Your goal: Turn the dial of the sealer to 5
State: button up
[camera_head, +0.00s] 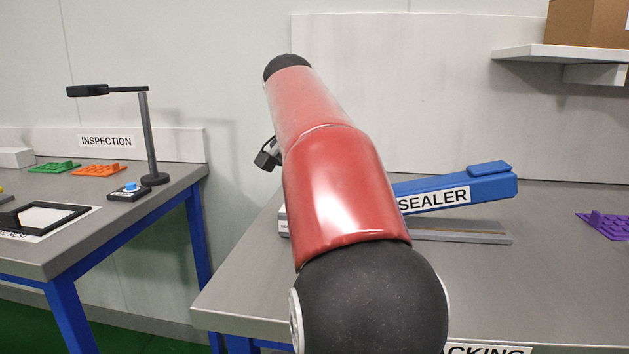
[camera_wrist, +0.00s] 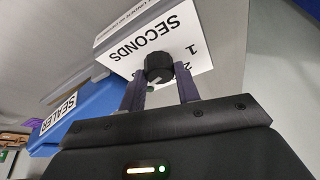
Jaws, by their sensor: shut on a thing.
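The sealer (camera_head: 500,186) stands on the grey bench, with a blue lever arm over a grey base. My arm covers its left part in the head view. In the wrist view its blue body (camera_wrist: 88,105) and a white panel (camera_wrist: 125,42) marked SECONDS show upside down. The black round dial (camera_wrist: 158,67) sits on this panel, with the figure 1 and part of a 2 beside it. My gripper (camera_wrist: 158,85) has its two dark fingers on either side of the dial and is shut on it. The dial's pointer and the other figures are not readable.
The bench (camera_head: 560,290) is clear in front of the sealer, with a purple part (camera_head: 607,224) at its right. A separate inspection table (camera_head: 130,214) with a lamp (camera_head: 149,140) stands at left. A shelf (camera_head: 560,55) with a carton is at upper right.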

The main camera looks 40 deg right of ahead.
jog(key=shift+m+g, duration=0.3)
jog(key=shift+m, duration=0.3)
jog(key=shift+f, duration=0.1)
jog(key=o, duration=1)
jog(key=shift+v, duration=3.9)
